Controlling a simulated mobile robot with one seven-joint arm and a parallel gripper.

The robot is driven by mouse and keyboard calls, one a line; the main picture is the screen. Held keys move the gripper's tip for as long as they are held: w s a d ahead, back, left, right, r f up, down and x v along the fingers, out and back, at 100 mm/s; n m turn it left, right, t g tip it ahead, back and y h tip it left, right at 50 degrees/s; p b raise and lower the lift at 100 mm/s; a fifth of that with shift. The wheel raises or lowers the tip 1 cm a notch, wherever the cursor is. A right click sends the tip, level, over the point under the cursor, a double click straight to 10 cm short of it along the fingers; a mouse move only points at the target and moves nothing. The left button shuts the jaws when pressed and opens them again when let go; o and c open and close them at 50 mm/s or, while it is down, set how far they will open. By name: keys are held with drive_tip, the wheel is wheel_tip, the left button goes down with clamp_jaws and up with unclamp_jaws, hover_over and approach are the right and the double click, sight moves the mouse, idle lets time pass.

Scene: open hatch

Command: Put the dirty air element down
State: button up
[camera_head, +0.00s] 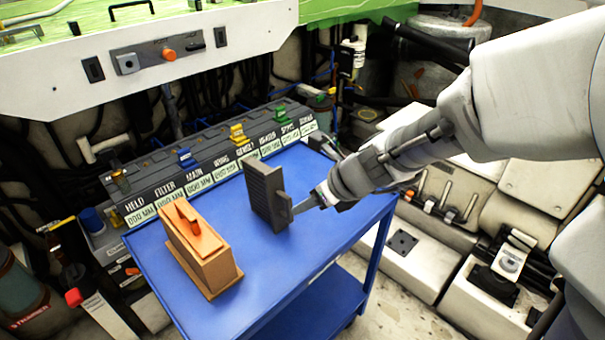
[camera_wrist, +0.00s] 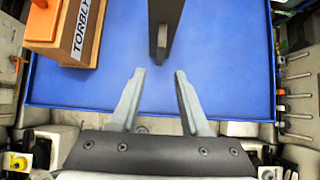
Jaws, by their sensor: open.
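A dark grey ribbed block, which looks like the dirty air element (camera_head: 266,192), stands upright on the blue cart top (camera_head: 335,210) in the head view. Its near end with a narrow handle shows at the top of the wrist view (camera_wrist: 165,25). My gripper (camera_head: 304,205) is just to the right of the block's handle. In the wrist view my gripper (camera_wrist: 160,72) is open, with nothing between its two fingers, and the handle's end lies just beyond the fingertips. The block's base is partly hidden from the wrist view.
An orange and brown box-shaped element (camera_head: 200,250) with a handle stands left on the cart; its side label shows in the wrist view (camera_wrist: 84,32). A row of labelled slots (camera_head: 215,165) with coloured clips lines the cart's back edge. The cart's front middle is clear.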

drive_tip(key=s+d+r+n+h, duration=0.2)
drive_tip(key=s+d+r+n, duration=0.2)
drive_tip(key=n, duration=0.4)
drive_tip(key=s+d+r+n+h+p, duration=0.1)
drive_tip(key=s+d+r+n+h, duration=0.1)
drive_tip(key=s+d+r+n, duration=0.2)
drive_tip(key=s+d+r+n+h, duration=0.1)
drive_tip(key=s+d+r+n, duration=0.3)
drive_tip(key=s+d+n, duration=0.3)
drive_tip(key=s+n, duration=0.3)
drive_tip(key=n, duration=0.4)
drive_tip(key=shift+d+h+p, duration=0.35)
drive_tip(key=shift+h, duration=0.05)
drive_tip(key=shift+r, duration=0.15)
wheel_tip(320, 180, up, 8)
drive_tip(key=p, duration=0.8)
drive_tip(key=shift+r+p, duration=0.25)
drive_tip(key=shift+p, duration=0.05)
drive_tip(key=shift+a+n, duration=0.1)
drive_tip(key=shift+n, duration=0.2)
